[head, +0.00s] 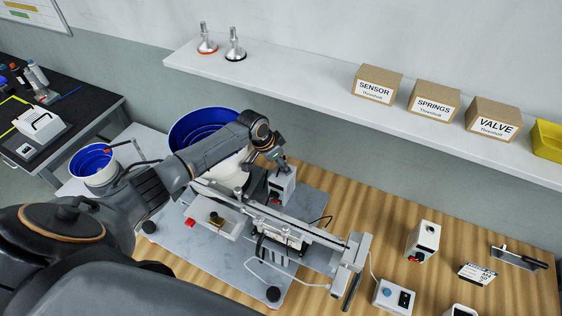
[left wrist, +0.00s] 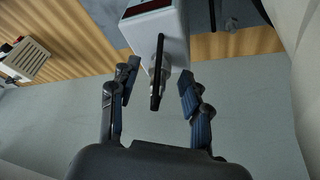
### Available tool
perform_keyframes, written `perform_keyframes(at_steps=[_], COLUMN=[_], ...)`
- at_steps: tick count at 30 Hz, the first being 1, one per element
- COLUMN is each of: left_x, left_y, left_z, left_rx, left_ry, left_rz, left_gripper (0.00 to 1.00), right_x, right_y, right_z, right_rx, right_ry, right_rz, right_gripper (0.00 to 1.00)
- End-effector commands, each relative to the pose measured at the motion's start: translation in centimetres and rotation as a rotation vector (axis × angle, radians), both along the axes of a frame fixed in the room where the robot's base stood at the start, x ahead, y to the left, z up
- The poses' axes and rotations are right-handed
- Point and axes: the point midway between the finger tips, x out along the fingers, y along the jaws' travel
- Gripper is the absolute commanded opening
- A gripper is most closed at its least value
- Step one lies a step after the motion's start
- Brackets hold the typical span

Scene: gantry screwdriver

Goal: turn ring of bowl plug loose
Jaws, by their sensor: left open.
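A white box (head: 283,187) stands on the grey plate beside the large blue bowl (head: 188,127). In the left wrist view the white box (left wrist: 160,35) carries the plug, a silvery ring (left wrist: 163,84) with a black cable end (left wrist: 155,102) pointing toward my palm. My left gripper (left wrist: 159,72) is open, with one finger on each side of the plug and gaps showing between fingers and ring. In the head view my left gripper (head: 278,160) is right at the box, and the plug is hidden or too small there. My right gripper is not in view.
A linear rail (head: 275,220) runs just in front of the box. A small blue bowl (head: 93,160) stands at left. The white shelf (head: 320,90) holds cardboard boxes. Another white box (head: 423,240), a switch box (head: 393,297) and a cable lie on the wooden table at right.

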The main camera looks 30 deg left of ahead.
Motion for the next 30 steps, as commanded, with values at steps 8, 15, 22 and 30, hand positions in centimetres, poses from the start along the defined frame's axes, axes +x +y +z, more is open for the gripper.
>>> perform_keyframes(at_steps=[8,15,22,30], left_x=[-0.01,-0.03,-0.12,-0.17], left_y=[0.02,0.01,-0.07,-0.34], left_z=[0.01,0.00,-0.07,-0.06], left_rx=[0.000,0.000,0.001,0.000], left_ry=[0.000,0.001,0.002,0.000], left_rz=[0.000,0.001,0.045,0.215], left_gripper=[0.19,0.00,0.00,0.00], right_x=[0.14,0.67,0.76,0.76], right_y=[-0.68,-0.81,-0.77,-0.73], right_z=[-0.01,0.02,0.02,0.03], right_rx=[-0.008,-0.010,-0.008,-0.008], right_ry=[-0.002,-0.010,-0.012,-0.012], right_rz=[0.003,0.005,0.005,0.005], right_gripper=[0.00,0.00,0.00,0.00])
